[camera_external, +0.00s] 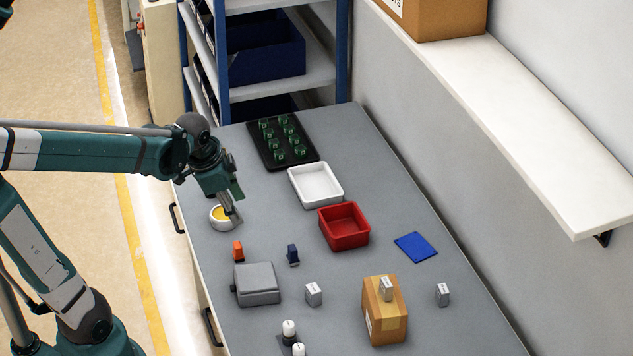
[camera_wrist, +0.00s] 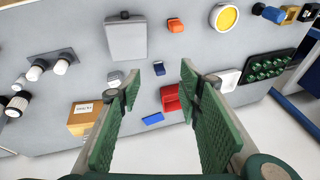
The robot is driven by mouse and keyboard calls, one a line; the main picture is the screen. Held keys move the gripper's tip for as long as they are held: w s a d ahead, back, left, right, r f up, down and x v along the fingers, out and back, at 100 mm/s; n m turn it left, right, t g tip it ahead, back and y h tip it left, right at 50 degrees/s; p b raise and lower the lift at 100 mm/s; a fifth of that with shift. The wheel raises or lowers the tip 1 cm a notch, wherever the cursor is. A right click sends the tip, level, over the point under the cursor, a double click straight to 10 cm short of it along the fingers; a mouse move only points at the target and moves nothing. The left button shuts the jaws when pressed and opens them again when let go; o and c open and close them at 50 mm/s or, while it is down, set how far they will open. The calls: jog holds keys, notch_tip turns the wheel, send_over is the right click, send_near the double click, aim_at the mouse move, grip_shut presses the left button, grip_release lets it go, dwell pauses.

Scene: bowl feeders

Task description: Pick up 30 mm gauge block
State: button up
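Three small silver-grey blocks with printed faces show in the external view. One (camera_external: 313,294) stands on the table beside the grey case, one (camera_external: 387,289) is on top of the cardboard box (camera_external: 388,325), and one (camera_external: 443,294) stands on the table to its right. The print is too small to tell which is 30 mm. My gripper (camera_external: 231,207) is above the table by the yellow-filled bowl, well away from the blocks. In the wrist view my gripper (camera_wrist: 160,78) is open and empty. A silver block (camera_wrist: 115,79) shows there beside the left finger, which may hide others.
The grey case (camera_external: 257,284), orange piece (camera_external: 238,251), dark blue piece (camera_external: 293,255), bowl (camera_external: 222,217), red tray (camera_external: 344,238), white tray (camera_external: 316,174) and blue pad (camera_external: 416,247) lie on the table. White-topped cylinders (camera_external: 289,330) stand at the front. The right front is bare.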

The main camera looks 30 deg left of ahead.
jog(key=w+d+f+m+g, duration=0.2)
jog(key=w+d+f+m, duration=0.2)
jog(key=d+f+m, duration=0.5)
jog(key=m+g+y+p, duration=0.1)
jog(key=m+g+p, duration=0.1)
jog(key=m, duration=0.4)
send_over(313, 288)
notch_tip(313, 288, down, 7)
jog(key=shift+s+f, duration=0.1)
jog(key=shift+s+d+f, duration=0.1)
jog(key=shift+f, duration=0.1)
jog(key=shift+f+b, duration=0.35)
jog(key=shift+f, duration=0.95)
jog(key=shift+f, duration=0.1)
jog(key=shift+w+f, duration=0.2)
jog(key=shift+f, duration=2.3)
jog(key=shift+c, duration=0.6)
jog(key=c, duration=0.9)
